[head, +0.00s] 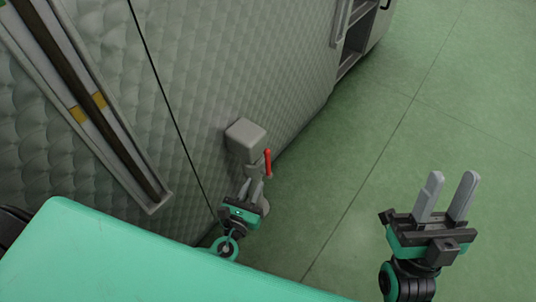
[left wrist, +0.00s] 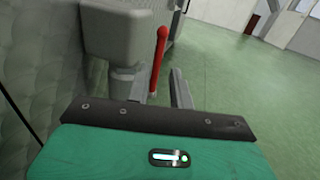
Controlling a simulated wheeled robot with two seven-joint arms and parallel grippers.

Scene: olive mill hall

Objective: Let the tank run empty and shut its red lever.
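The tank (head: 190,75) is a grey, dimpled wall on the left of the head view. A gauge strip with a dark brown column (head: 60,60) runs down it, with yellow marks beside it. A grey block (head: 246,136) and valve stick out low on the wall, with a red lever (head: 267,162) standing upright. The lever also shows in the left wrist view (left wrist: 158,58), upright between the finger lines. My left gripper (head: 252,181) is open just below the lever; contact cannot be told. My right gripper (head: 452,178) is open and empty over the floor.
A grey pipe end (head: 264,206) shows beside my left gripper, partly hidden. A grey open-shelved cabinet (head: 350,60) stands farther along the wall. The green floor (head: 390,130) to the right is clear.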

